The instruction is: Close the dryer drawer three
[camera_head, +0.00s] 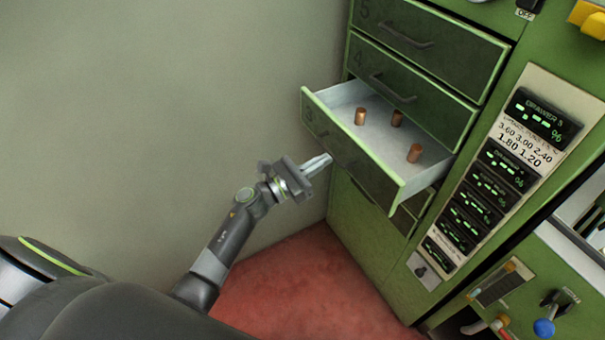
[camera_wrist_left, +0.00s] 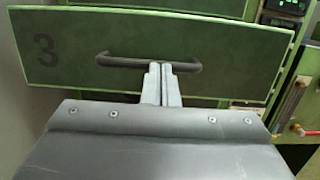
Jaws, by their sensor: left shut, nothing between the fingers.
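Dryer drawer three (camera_head: 352,160) is pulled out of the green cabinet, its white inside showing in the head view. Several brown cork stoppers (camera_head: 360,117) stand in it, apart from each other. Its green front with the number 3 and a dark handle (camera_wrist_left: 125,62) fills the upper part of the left wrist view. My left gripper (camera_head: 328,160) is shut and empty, in front of the drawer front. In the left wrist view its fingertips (camera_wrist_left: 161,68) overlap the handle; I cannot tell whether they touch it. My right gripper is not in view.
Closed drawers four (camera_head: 400,90) and five (camera_head: 440,45) sit above the open one. A panel of green displays (camera_head: 490,185) is to the right. A plain wall (camera_head: 150,100) stands to the left, and the red floor (camera_head: 300,285) below is clear.

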